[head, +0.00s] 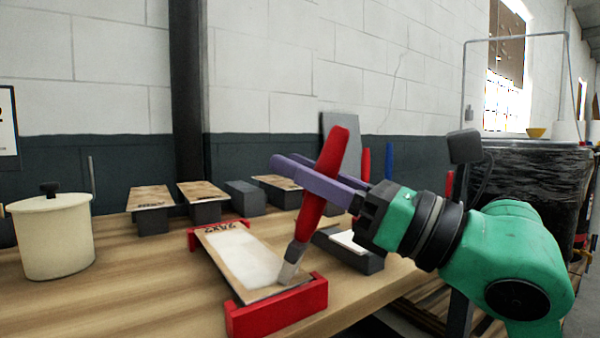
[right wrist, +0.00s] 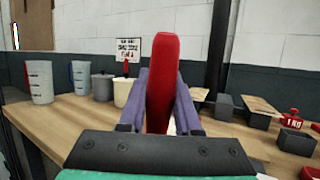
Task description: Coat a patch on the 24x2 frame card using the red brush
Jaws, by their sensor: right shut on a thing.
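My right gripper (head: 318,173) is shut on the red brush (head: 324,180), whose handle leans up to the right. The brush also shows between the purple fingers in the right wrist view (right wrist: 163,85). Its bristles point down and touch, or nearly touch, the near end of the frame card (head: 225,243). The card lies in a red holder (head: 275,310) and its far end bears a label that looks like 24x2. A whitish patch (head: 245,262) covers much of the card's middle. My left gripper is not in view.
A cream lidded pot (head: 54,235) stands at the left. Several cards on grey blocks (head: 150,205) line the back. A grey tray (head: 350,252) with a white thing sits right of the card. Blue and red handles (head: 389,160) stand behind. Jugs (right wrist: 39,82) show in the wrist view.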

